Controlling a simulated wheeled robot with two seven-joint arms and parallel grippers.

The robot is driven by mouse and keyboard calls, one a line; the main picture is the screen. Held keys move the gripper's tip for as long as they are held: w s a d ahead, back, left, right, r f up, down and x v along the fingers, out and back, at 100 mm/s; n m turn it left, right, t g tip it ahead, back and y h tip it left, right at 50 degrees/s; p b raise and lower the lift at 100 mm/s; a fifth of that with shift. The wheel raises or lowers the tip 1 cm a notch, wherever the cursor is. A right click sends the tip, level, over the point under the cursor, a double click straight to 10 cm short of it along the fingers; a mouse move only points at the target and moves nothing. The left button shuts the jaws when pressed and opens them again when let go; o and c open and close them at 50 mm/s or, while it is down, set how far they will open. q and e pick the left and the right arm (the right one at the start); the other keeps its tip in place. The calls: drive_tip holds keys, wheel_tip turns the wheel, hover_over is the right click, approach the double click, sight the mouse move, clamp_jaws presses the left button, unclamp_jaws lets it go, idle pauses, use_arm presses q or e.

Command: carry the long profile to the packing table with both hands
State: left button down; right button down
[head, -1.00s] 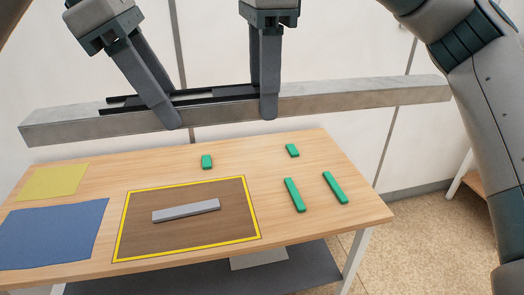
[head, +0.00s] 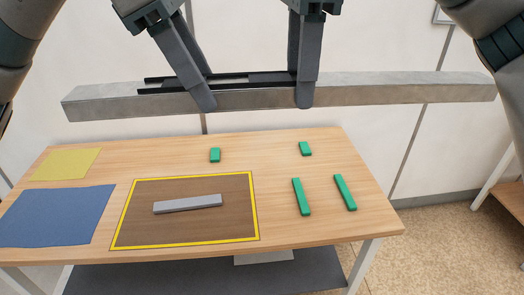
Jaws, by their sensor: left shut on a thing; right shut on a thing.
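The long profile (head: 400,92) is a grey metal bar held roughly level across the head view, above the back of the packing table. Black strips lie along its top between my grippers. My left gripper (head: 200,92) is shut on it left of its middle, with fingers slanted. My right gripper (head: 304,90) is shut on it a little further right, fingers nearly upright. The packing table (head: 300,235) has a light wood top. On it a brown area with a yellow border (head: 215,232) bears a short grey bar (head: 188,204).
Several green blocks (head: 302,197) lie on the table right of and behind the bordered area. A blue cloth (head: 55,217) and a yellow sheet (head: 66,164) lie at the left. A pale panelled wall (head: 260,50) stands behind. Another wooden surface (head: 510,195) shows at the right edge.

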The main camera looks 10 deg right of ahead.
idle(0.4)
